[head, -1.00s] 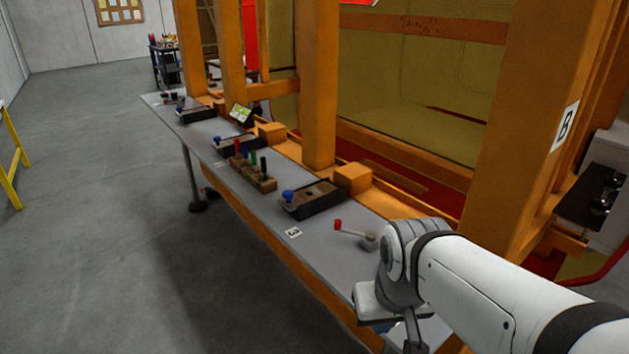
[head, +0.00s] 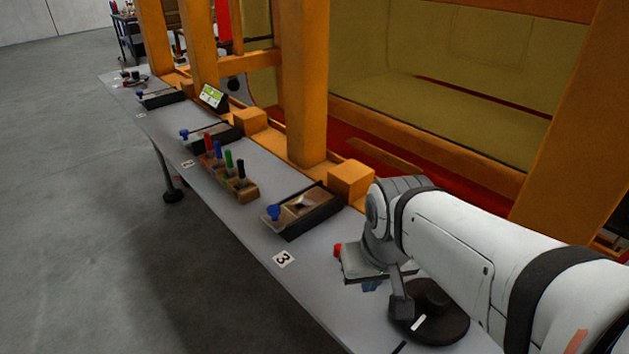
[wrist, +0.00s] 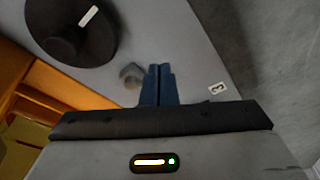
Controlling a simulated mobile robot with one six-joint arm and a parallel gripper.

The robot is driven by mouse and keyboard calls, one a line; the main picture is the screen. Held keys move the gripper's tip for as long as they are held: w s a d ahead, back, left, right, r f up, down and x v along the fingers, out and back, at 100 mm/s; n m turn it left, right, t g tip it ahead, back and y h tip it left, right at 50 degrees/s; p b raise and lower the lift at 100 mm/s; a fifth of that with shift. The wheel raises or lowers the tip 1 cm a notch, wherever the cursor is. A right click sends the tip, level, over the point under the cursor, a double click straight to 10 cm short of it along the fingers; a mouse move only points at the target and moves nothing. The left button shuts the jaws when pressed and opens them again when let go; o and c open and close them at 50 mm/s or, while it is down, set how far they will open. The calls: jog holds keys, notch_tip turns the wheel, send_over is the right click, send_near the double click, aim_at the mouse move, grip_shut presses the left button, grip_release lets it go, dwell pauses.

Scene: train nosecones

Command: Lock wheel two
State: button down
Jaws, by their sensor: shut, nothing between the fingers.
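A dark round wheel (head: 430,312) with a raised hub and a white mark lies on the grey bench at the near right, partly behind my arm in the head view. It also shows at the upper left of the wrist view (wrist: 65,30). My gripper (head: 371,286) is over the bench beside the wheel; its blue fingers are shut and empty in the wrist view (wrist: 160,70). A red lever knob (head: 338,250) shows just left of my gripper. A small grey fixture (wrist: 132,75) is beside the fingertips. A label "2" (head: 188,163) is farther along the bench.
The long grey bench (head: 235,215) also carries a label "3" (head: 283,260), black trays with blue knobs (head: 303,208), a block with coloured pegs (head: 231,170) and a small screen (head: 212,96). Orange posts (head: 305,80) stand behind. The floor at left is clear.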

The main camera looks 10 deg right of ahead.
jog(key=w+r+m+g, duration=0.1)
jog(key=w+g, duration=0.1)
jog(key=w, duration=1)
jog(key=w+d+r+m+g+p, duration=0.1)
jog(key=w+m+g, duration=0.1)
jog(key=w, duration=1.1)
jog(key=shift+d+r+m+g+y, duration=0.15)
jog(key=shift+r+m+g+y, duration=0.2)
jog(key=shift+g, duration=0.25)
jog(key=shift+s, duration=0.1)
jog(key=x, duration=0.9)
jog(key=shift+s+p, duration=0.1)
jog(key=shift+p, duration=0.3)
jog(key=s, duration=0.2)
jog(key=s+a, duration=0.1)
jog(key=shift+a+f+p, duration=0.1)
jog(key=shift+f+p, duration=0.2)
jog(key=shift+s+a+f, duration=0.1)
jog(key=shift+s+a, duration=0.05)
jog(key=shift+s, duration=0.3)
jog(key=shift+s+a+n, duration=0.25)
jog(key=shift+n, duration=0.2)
